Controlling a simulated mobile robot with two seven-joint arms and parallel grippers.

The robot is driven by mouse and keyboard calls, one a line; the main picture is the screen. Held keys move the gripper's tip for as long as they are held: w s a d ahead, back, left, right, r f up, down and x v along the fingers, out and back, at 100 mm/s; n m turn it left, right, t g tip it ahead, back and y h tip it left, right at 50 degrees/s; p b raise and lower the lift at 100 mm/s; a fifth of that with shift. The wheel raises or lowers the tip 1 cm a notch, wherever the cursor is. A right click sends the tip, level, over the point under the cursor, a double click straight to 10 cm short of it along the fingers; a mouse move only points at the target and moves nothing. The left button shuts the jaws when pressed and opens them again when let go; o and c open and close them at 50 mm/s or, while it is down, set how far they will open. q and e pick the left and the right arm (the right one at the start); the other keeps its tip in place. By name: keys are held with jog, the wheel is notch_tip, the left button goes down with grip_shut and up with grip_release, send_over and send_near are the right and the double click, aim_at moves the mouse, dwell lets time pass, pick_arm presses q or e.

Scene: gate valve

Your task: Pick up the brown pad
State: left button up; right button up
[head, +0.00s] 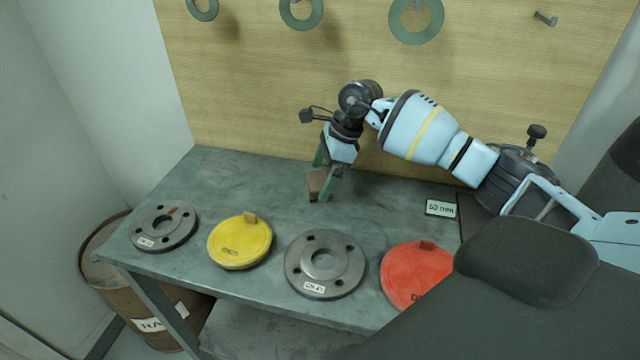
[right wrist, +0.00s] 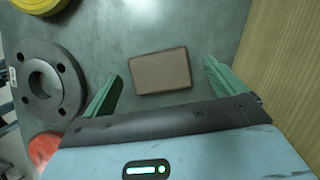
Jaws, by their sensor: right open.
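The brown pad (head: 315,182) lies on the grey bench, toward the back wall, partly hidden by my right gripper in the head view. In the right wrist view the pad (right wrist: 160,71) is a flat brown rectangle with a dark edge. My right gripper (head: 324,190) points down over it with its green fingers apart. In the right wrist view the open fingers (right wrist: 160,80) stand on either side of the pad, with a gap on each side, and nothing is between them in their grip. My left gripper is not in view.
Along the bench's (head: 240,180) front lie a grey flange (head: 164,240), a yellow disc (head: 240,243), another grey flange (head: 348,264) and a red disc (head: 408,277). A small label (head: 440,208) lies at right. Green rings (head: 417,38) hang on the wooden back wall (head: 240,100). A rusty barrel (head: 140,300) stands left.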

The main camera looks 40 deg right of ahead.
jog(key=shift+a+f, duration=0.15)
jog(key=shift+f, duration=0.15)
jog(key=shift+c, duration=0.2)
jog(key=c, duration=1)
jog(key=shift+c, duration=0.2)
